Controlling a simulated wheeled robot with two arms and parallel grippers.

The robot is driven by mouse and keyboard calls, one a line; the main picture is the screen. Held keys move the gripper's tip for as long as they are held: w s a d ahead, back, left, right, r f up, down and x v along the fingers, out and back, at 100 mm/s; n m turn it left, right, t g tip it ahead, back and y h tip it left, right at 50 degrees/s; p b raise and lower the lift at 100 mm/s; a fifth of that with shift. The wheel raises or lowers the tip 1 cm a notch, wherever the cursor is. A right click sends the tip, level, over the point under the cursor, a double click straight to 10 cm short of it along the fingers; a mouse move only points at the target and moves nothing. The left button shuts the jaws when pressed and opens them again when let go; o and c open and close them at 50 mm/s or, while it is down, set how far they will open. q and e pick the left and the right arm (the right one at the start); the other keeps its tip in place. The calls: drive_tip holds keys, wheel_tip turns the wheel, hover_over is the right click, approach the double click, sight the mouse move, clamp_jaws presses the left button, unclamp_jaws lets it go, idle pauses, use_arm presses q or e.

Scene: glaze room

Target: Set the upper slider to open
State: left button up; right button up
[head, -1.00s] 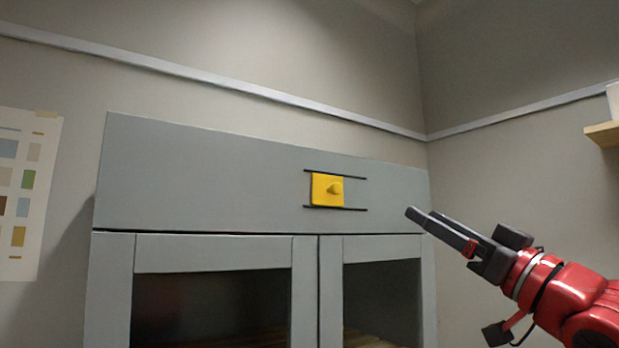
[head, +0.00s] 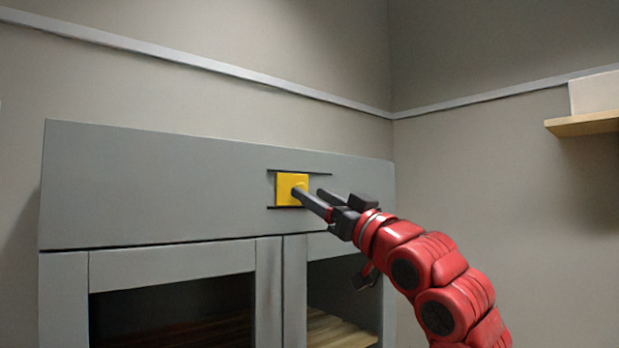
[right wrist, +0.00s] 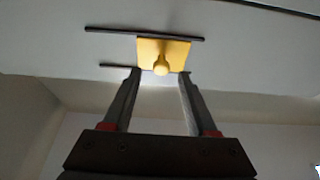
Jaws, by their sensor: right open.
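The upper slider is a yellow square plate (head: 289,187) with a round yellow knob, set between two dark horizontal rails on the grey cabinet's (head: 150,185) upper panel. It stands at the left end of the rails in the head view. My right gripper (head: 308,192) is in front of it, and one finger partly covers the knob. In the right wrist view the fingers (right wrist: 159,75) are open and apart, and the yellow knob (right wrist: 161,66) shows beyond and between their tips. I cannot tell whether they touch the slider. My left gripper is not in view.
Below the panel are two framed cabinet doors (head: 268,290) with dark openings. A wooden shelf (head: 585,122) with a pale box (head: 596,93) is on the right wall. The space in front of the panel's left part is clear.

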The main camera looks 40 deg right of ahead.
drive_tip(key=shift+x, duration=1.1)
drive_tip(key=shift+a, duration=0.1)
clamp_jaws()
idle(0.6)
